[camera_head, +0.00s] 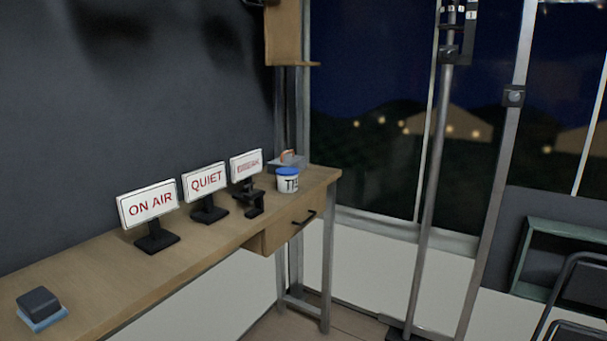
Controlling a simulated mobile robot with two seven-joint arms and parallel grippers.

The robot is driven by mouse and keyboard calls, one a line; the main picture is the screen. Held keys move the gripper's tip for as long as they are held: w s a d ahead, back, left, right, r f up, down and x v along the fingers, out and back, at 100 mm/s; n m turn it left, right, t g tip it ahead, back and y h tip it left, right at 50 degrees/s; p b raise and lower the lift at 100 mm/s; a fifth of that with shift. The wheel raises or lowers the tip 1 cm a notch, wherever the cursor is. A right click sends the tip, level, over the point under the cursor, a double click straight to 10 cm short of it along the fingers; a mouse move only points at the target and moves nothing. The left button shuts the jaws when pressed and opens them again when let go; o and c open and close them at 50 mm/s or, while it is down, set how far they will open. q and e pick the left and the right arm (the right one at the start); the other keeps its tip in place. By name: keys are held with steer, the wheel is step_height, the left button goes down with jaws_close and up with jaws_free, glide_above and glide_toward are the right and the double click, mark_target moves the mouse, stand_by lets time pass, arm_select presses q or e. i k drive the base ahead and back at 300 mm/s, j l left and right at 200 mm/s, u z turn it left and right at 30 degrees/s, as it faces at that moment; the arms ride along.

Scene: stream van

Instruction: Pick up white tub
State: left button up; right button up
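A small white tub (288,184) with a blue rim and dark lettering stands upright near the far right end of the wooden desk (110,285). It is just in front of a grey see-through box (291,161) with something orange on top. A sign on a dark stand is to its left. Neither of my grippers is in view.
Signs reading "ON AIR" (148,205) and "QUIET" (204,182), and a third sign (246,166), line the desk. A dark block on blue (40,308) lies at the near left. A metal pole (428,190) and dark chair (572,300) stand right. Floor shows beyond the desk.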

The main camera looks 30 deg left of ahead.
mark_target(287, 177)
steer(key=i, duration=1.2)
steer(key=i+l, duration=0.1)
steer(key=i, duration=0.45)
steer(key=i+l+u, duration=0.1)
steer(key=i, duration=0.4)
steer(key=i+l+u, duration=0.2)
steer(key=u, duration=0.3)
steer(key=i+l+u, duration=0.2)
steer(key=u, duration=0.3)
